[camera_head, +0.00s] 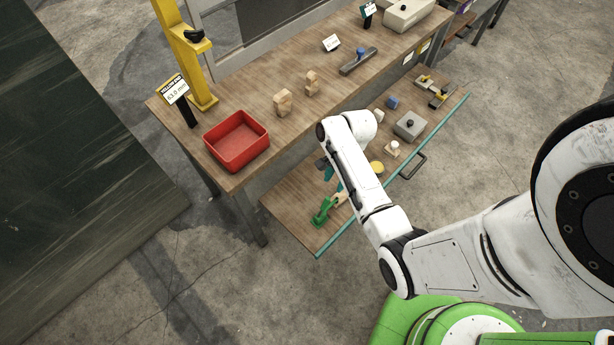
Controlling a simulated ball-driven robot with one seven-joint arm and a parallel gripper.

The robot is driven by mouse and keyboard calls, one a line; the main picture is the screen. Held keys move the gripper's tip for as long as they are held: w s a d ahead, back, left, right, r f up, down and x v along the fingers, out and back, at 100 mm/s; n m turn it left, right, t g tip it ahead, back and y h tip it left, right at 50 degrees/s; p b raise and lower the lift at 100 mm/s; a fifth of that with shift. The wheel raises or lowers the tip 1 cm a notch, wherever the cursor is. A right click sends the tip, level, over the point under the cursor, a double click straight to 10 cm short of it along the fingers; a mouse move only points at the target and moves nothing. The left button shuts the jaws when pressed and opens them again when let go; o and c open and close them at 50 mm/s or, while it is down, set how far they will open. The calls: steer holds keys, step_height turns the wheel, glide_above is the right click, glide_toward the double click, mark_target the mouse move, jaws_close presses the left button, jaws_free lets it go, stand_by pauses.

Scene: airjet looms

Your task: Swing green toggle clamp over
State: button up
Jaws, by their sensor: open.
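The green toggle clamp (322,212) sits near the left front end of the lower wooden shelf (288,207), close to its teal front edge. A small tan piece (340,198) shows at its right end. My gripper (333,180) hangs from my wrist, above and just behind the clamp in the picture. Its dark body and teal fingers show only in part beside my white forearm, which hides the rest. The fingers look empty and apart from the clamp, though the exact gap cannot be told.
A yellow round piece (377,167), a white knob block (392,149) and a grey box (409,125) stand right of my arm. A red bin (237,140) and wooden blocks (283,102) stand on the upper table. Shelf left of the clamp is bare.

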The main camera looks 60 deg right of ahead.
mark_target(328, 198)
steer(key=b+x, duration=0.8)
steer(key=b, duration=0.1)
steer(key=shift+a+f+b, duration=0.1)
steer(key=shift+f+b, duration=0.2)
steer(key=shift+f, duration=0.1)
steer(key=shift+r+p, duration=0.2)
steer(key=shift+p, duration=0.1)
steer(key=shift+f, duration=0.15)
steer(key=c, duration=0.7)
steer(key=shift+a, duration=0.1)
steer(key=shift+c, duration=0.3)
